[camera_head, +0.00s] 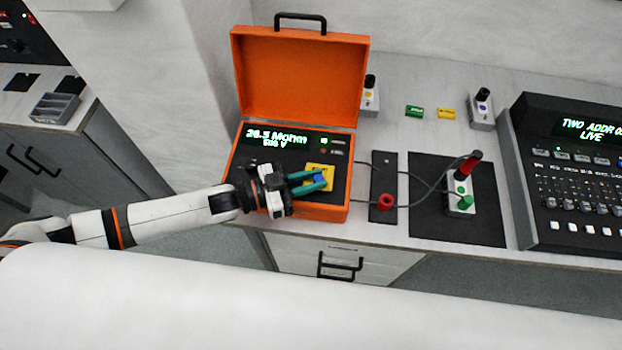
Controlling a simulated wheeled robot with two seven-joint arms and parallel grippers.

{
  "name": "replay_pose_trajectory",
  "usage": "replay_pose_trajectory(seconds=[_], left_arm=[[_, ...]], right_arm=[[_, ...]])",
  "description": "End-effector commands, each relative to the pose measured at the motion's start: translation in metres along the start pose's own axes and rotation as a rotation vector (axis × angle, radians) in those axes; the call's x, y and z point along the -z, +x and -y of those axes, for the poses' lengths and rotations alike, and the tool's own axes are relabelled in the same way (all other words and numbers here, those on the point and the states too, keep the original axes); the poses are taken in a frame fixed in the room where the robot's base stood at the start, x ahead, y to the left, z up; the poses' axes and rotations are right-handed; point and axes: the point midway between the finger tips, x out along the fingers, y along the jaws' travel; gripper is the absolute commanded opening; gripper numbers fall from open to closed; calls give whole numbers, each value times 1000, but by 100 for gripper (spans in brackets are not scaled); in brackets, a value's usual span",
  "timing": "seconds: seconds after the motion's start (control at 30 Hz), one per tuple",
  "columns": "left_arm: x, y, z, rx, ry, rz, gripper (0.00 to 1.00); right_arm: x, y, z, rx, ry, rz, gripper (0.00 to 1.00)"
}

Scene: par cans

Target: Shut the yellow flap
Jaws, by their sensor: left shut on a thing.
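The yellow flap (321,168) shows as a small yellow square on the dark panel inside the open orange case (302,75). I cannot tell whether it is raised or flat. My left gripper (319,179) reaches in from the left over the panel. Its teal fingers are closed around a small blue piece at the yellow square, and they hide part of the flap. The case's lit display (276,138) reads about 26.5 Mohm. My right gripper is not in view.
The orange lid stands upright behind the panel. Right of the case are a dark strip with a red knob (386,201), cables, a black mat (430,230) with a small box (461,197), and a control console (575,215). Green (414,111) and yellow (447,113) blocks lie at the back.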

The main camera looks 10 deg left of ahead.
Motion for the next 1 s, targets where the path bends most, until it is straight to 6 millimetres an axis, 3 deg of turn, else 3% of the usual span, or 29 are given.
replay_pose_trajectory(seconds=[0.53,0.57,0.7,1.0], left_arm=[[2,0,0,-1,28,13,0],[2,0,0,-1,28,13,23],[2,0,0,-1,28,13,43],[2,-2,0,-2,27,12,43]], right_arm=[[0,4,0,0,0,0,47],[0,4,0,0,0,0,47],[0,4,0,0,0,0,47],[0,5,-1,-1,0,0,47]])
